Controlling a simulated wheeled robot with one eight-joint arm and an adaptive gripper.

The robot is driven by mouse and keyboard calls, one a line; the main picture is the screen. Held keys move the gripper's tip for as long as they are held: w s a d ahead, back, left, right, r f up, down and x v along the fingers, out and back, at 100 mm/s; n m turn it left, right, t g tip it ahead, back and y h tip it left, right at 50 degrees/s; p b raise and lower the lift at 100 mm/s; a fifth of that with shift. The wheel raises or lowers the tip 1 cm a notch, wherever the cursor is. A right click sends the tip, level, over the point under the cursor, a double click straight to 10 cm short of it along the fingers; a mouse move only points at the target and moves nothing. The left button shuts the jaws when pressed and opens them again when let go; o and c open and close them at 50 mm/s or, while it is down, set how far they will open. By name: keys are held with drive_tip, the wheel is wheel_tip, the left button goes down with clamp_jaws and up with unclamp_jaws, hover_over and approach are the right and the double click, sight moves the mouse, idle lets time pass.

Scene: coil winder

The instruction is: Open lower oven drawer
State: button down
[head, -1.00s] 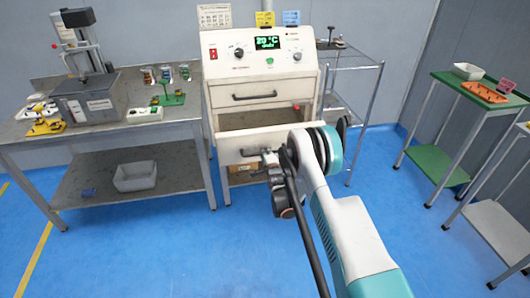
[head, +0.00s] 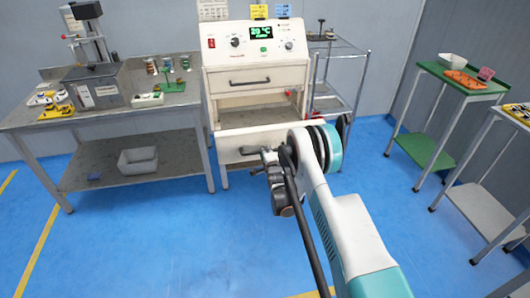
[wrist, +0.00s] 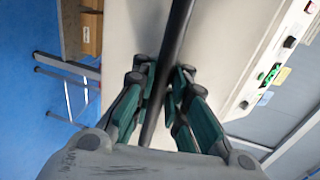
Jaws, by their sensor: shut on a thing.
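The white oven (head: 257,60) stands against the back wall, with a green "20 °C" display. Its upper drawer (head: 225,87) is shut. The lower drawer (head: 232,141) stands pulled out, and its interior shows behind the front panel. The lower drawer's dark bar handle (wrist: 179,25) runs between the fingers in the wrist view. My gripper (wrist: 160,75) is shut around this handle. In the head view my gripper (head: 265,158) is at the right part of the drawer front, and my arm partly hides the drawer's right side.
A grey workbench (head: 30,118) with a box and small parts stands left of the oven. A wire rack (head: 345,80) stands close on its right. A green table (head: 455,95) stands further right. The blue floor (head: 170,235) in front is clear.

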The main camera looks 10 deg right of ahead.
drive_tip(key=c, duration=1.6)
unclamp_jaws()
drive_tip(key=shift+r, duration=0.15)
